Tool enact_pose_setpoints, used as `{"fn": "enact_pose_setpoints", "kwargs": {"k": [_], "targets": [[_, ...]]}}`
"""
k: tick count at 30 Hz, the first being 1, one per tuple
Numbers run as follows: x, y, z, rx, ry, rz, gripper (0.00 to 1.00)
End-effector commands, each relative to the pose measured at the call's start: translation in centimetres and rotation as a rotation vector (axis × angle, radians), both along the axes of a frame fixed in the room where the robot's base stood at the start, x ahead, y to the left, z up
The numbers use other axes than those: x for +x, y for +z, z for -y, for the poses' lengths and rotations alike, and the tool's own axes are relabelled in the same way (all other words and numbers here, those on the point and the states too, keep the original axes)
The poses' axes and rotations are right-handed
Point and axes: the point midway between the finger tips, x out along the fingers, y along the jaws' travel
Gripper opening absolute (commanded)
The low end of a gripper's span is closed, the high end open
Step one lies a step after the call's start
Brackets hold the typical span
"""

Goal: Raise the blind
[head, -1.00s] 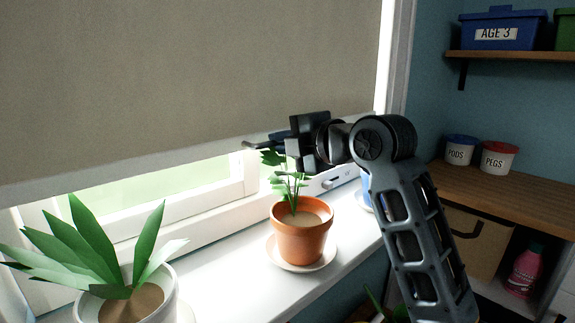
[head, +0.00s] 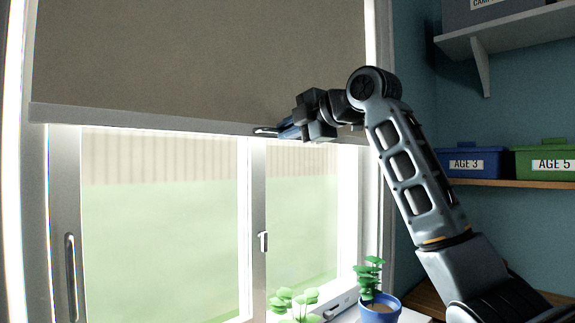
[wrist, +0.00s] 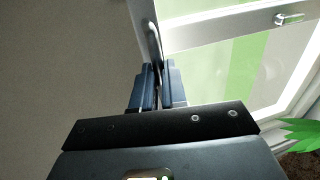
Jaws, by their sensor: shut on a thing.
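The beige roller blind (head: 200,60) covers the upper part of the window in the head view. Its pale bottom bar (head: 160,124) hangs well above the sill, with clear glass below. My gripper (head: 275,131) is at the bottom bar, right of its middle. In the wrist view my gripper's two fingers (wrist: 156,88) are closed together on the edge of the blind's bar (wrist: 152,38), with the blind's fabric (wrist: 60,60) to the left. The exact contact at the fingertips is partly hidden.
The window (head: 160,220) has a handle (head: 263,242) on its middle frame. A blue potted plant (head: 379,312) stands on the sill at the lower right. Shelves with a blue box (head: 478,163) and a green box (head: 545,163) are on the right wall.

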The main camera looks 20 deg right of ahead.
Motion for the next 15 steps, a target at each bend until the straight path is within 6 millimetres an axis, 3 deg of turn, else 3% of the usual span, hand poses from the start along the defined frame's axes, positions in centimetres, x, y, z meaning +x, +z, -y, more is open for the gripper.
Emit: {"fn": "enact_pose_setpoints", "kwargs": {"k": [1,6,15], "targets": [[-0.1,1.7,0.0,-0.002,0.001,0.004,0.00],[0.0,5.0,0.0,0.000,-0.001,0.003,0.00],[0.0,7.4,-0.1,0.000,0.001,0.000,0.00]]}}
